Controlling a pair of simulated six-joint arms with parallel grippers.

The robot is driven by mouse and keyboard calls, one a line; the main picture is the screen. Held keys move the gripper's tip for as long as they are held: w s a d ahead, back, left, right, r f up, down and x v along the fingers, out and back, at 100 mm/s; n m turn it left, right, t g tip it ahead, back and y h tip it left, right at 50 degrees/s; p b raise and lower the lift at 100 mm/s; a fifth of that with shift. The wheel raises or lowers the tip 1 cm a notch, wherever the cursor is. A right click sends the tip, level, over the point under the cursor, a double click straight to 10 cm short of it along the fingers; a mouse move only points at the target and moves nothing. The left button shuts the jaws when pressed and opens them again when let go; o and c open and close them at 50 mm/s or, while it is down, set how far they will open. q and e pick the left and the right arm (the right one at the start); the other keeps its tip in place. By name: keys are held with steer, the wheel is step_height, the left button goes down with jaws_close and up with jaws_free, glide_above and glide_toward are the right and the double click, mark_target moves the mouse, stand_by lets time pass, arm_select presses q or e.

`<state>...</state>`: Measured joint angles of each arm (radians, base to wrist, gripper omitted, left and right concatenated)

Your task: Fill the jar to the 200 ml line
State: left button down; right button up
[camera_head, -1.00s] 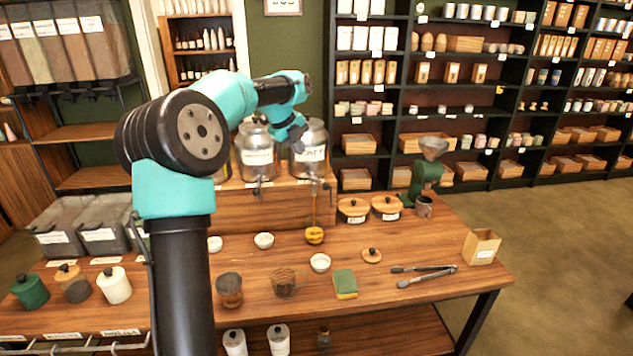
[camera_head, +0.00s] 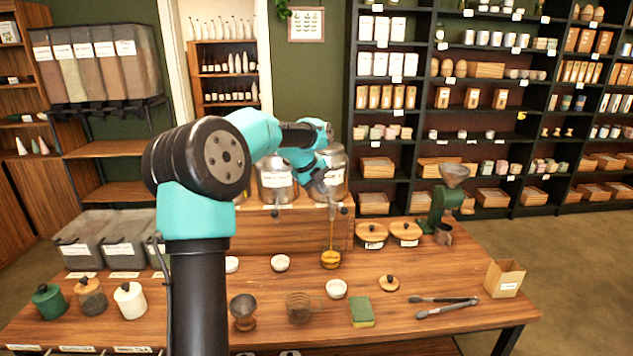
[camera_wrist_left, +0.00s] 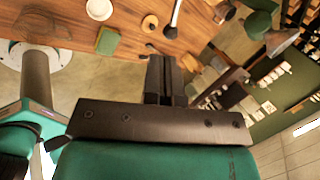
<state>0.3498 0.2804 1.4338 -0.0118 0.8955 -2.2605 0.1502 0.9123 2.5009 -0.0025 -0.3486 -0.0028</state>
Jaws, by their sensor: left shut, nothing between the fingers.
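Two metal canisters with white labels, the left one (camera_head: 276,178) and the right one (camera_head: 335,160), stand on a raised wooden step. A thin amber stream falls below the right one's tap (camera_head: 343,210) into a small jar (camera_head: 330,260) on the table. The jar shows amber content; its lines and level are too small to read. My left gripper (camera_head: 320,190) is in front of the right canister, partly covering it; I cannot tell whether it touches. In the wrist view its fingers (camera_wrist_left: 165,80) are shut and empty. The right gripper is not in view.
Small white bowls (camera_head: 336,289), a green and yellow sponge (camera_head: 361,312), a wooden lid (camera_head: 389,284) and black tongs (camera_head: 446,305) lie on the table. A green grinder (camera_head: 440,205) and a paper bag (camera_head: 504,279) stand at the right. Lidded pots (camera_head: 130,300) stand at the left.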

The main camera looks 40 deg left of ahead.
mark_target(339, 208)
arm_select(q)
steer(key=x, duration=0.3)
steer(key=w+x, duration=0.1)
steer(key=x, duration=0.2)
steer(key=r+x, duration=0.1)
steer(key=x, duration=0.2)
steer(key=shift+w+d, duration=0.1)
steer(key=shift+w, duration=0.15)
